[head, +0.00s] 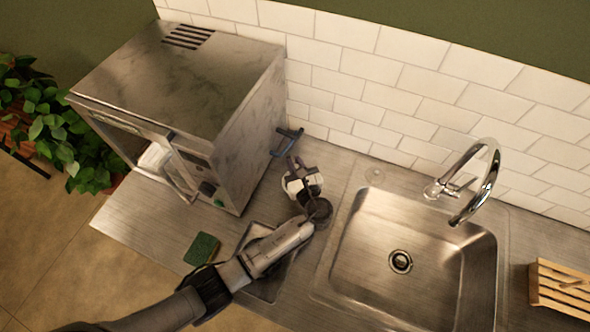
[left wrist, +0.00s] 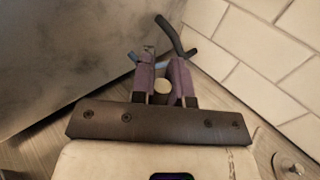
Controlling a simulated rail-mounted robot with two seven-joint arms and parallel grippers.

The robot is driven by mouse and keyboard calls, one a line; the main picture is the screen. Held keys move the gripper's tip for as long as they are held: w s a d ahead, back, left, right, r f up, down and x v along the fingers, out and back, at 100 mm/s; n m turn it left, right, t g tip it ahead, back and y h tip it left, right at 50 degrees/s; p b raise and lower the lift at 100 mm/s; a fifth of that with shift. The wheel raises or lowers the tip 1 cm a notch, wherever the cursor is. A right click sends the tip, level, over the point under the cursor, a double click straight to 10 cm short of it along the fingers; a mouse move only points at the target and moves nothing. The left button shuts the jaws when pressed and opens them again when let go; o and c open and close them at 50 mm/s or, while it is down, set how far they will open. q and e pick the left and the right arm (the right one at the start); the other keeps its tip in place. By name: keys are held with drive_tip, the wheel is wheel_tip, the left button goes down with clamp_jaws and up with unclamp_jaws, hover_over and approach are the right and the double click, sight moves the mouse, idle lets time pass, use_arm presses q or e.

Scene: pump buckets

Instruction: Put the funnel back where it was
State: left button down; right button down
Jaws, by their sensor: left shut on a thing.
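My left gripper (head: 292,158) is over the counter between the steel appliance and the sink, near the tiled wall. Its two fingers also show in the left wrist view (left wrist: 164,66), close together. They are shut on a dark blue thing with a bent, bar-like part (head: 287,140), which sticks out past the fingertips in the left wrist view (left wrist: 176,36). A small pale round shape (left wrist: 162,88) shows between the fingers. No funnel cone can be made out, so I cannot tell whether the held thing is the funnel. My right gripper is not in view.
The steel appliance (head: 190,80) stands close on the left, with its front partly open. The sink (head: 375,245) and tap (head: 485,165) are to the right. A green sponge (head: 202,249) and a dark tray (head: 264,292) lie near my arm. A wooden rack (head: 562,288) stands far right.

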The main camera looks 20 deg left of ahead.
use_arm(q)
drive_tip(key=shift+f, duration=2)
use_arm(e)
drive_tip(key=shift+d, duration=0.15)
use_arm(q)
drive_tip(key=shift+f, duration=0.1)
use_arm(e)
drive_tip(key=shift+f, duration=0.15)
use_arm(q)
drive_tip(key=c, duration=1.1)
unclamp_jaws()
